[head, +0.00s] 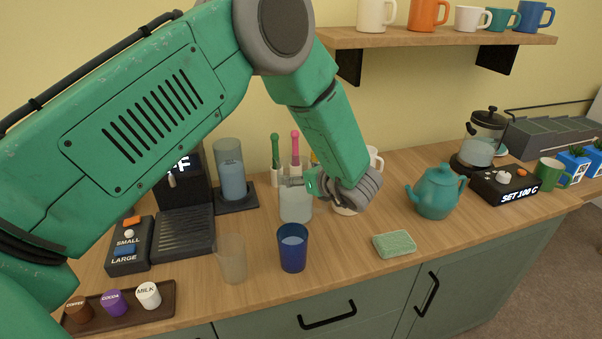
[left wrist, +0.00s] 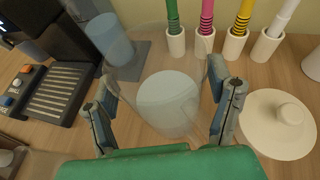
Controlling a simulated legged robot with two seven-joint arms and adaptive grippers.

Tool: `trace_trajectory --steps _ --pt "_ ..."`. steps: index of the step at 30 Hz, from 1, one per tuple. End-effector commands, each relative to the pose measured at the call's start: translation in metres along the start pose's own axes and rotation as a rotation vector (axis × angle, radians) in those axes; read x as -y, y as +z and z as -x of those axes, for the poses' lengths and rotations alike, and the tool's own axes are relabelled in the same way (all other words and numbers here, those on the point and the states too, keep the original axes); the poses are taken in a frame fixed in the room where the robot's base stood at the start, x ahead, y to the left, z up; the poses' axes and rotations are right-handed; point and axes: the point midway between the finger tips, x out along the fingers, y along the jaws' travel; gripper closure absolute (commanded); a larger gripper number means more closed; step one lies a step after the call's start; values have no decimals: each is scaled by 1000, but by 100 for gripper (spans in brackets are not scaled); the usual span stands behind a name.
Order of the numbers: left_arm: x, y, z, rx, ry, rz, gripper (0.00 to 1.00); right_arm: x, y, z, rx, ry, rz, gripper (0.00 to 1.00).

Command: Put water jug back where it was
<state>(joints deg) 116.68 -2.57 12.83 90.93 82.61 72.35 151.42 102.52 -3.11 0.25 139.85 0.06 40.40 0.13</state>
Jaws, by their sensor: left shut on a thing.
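The water jug (head: 296,204) is a clear vessel with pale water low in it. It looks upright in the head view, near the middle of the counter. My left gripper (head: 311,184) is shut on it from the right. In the left wrist view the jug (left wrist: 168,98) sits between the two fingers of my left gripper (left wrist: 163,112), its walls almost invisible. I cannot tell whether its base touches the counter. My right gripper is not in view.
A blue cup (head: 292,248) and a clear cup (head: 231,262) stand in front of the jug. Brush holders (left wrist: 205,46) stand behind it, and a white lidded thing (left wrist: 286,124) is right of it. A teal teapot (head: 436,193) and sponge (head: 394,244) are further right.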

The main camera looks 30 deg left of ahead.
Motion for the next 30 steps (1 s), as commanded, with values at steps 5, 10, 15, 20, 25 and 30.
trace_trajectory --steps 5,10,15,20,25,30 --pt "0 2 -2 4 -1 5 77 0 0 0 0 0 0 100" --pt "0 0 -1 1 0 1 4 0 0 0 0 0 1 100" --pt "1 0 0 2 0 1 4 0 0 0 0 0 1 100" --pt "1 0 10 2 -1 1 4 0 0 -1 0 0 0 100" --pt "2 -1 42 1 -4 2 4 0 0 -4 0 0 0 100" --pt "1 -1 79 1 -3 1 4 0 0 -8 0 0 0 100"
